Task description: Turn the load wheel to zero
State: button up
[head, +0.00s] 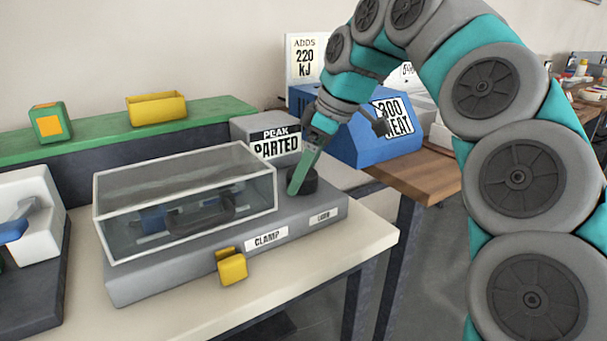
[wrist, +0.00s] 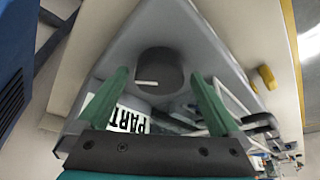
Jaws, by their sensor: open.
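The load wheel (head: 303,181) is a dark round knob on the right end of the grey test machine (head: 160,284), behind a label that seems to read LOAD (head: 323,215). In the wrist view the wheel (wrist: 158,60) shows a short white mark on its top face. My gripper (head: 297,187) points down at the wheel, and one green finger hides part of it in the head view. In the wrist view my gripper (wrist: 158,75) is open, one finger on each side of the wheel's outline. I cannot tell whether the fingers touch it.
A clear cover (head: 185,190) stands left of the wheel. A yellow lever (head: 232,267) sits by the CLAMP label (head: 266,238). A grey display (head: 275,142) reading PEAK PARTED stands behind, with a blue box (head: 365,140) at back right. The table front (head: 330,262) is bare.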

jog(key=c, duration=1.3)
jog(key=shift+w, duration=0.1)
